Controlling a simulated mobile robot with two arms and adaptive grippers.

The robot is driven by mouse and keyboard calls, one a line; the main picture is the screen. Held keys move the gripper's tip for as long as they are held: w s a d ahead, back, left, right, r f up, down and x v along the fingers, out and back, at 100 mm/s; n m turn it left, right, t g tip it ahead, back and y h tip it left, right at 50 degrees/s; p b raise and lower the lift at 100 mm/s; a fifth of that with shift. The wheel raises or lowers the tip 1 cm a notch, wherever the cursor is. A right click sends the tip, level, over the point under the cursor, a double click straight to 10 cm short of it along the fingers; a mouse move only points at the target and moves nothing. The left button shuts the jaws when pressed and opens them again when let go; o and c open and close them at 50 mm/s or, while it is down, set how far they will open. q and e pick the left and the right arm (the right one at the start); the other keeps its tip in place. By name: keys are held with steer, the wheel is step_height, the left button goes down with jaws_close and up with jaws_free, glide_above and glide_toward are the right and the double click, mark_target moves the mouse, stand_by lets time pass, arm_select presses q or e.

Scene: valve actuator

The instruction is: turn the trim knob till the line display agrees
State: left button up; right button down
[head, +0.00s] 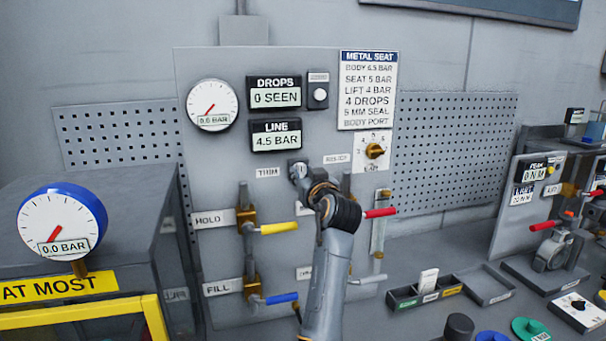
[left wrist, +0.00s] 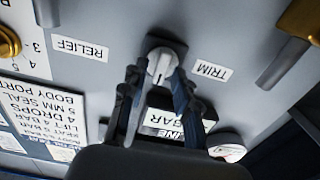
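The trim knob (left wrist: 161,62) is a pale lever knob on a dark base, beside the TRIM label (left wrist: 212,70). In the head view the knob (head: 299,170) shows just past my gripper. The line display (head: 276,135) reads 4.5 BAR. My left gripper (left wrist: 158,76) is at the knob, one finger on each side of it. The fingers stand apart, but I cannot tell whether they press on the knob. In the head view my left gripper (head: 307,181) partly hides the panel below the knob. My right gripper is not in view.
The card (head: 367,90) lists body 6.5 bar and seat 5 bar. The drops display (head: 275,93) reads 0 SEEN. The panel gauge (head: 212,105) reads 0.0 BAR. Yellow (head: 279,228), blue (head: 281,298) and red (head: 380,212) valve handles stick out around my arm.

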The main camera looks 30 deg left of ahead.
arm_select(q)
jaws_close()
steer(key=shift+f+n+b, duration=0.15)
steer(key=shift+n+b, duration=0.15)
steer(key=shift+b, duration=0.3)
steer(key=n+b, duration=0.3)
steer(key=b, duration=0.3)
steer(key=shift+a+n, duration=0.1)
steer(key=shift+n, duration=0.2)
steer(key=shift+n+b, duration=0.8)
steer(key=shift+r, duration=0.2)
